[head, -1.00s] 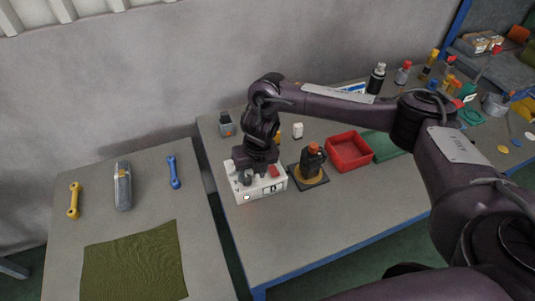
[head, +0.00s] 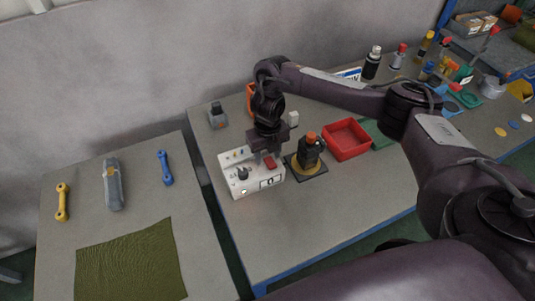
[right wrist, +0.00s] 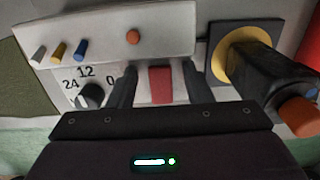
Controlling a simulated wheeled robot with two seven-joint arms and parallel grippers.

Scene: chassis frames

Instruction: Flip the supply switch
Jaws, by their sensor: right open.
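The supply is a white box (head: 236,186) on the near left part of the bench, with a dark knob (head: 242,174) and a red switch (head: 270,162) on its top. In the right wrist view the red switch (right wrist: 161,85) lies between the two dark fingers of my right gripper (right wrist: 160,76), with a gap on each side. The gripper is open and holds nothing. The knob (right wrist: 91,96) is left of the fingers, by the marks 0, 12 and 24. My left gripper is not in view.
A black device with an orange top (head: 309,150) stands on a dark plate just right of the supply. A red bin (head: 346,154) is further right. White, yellow and blue posts (right wrist: 58,51) stand along the box's edge. The bench front is clear.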

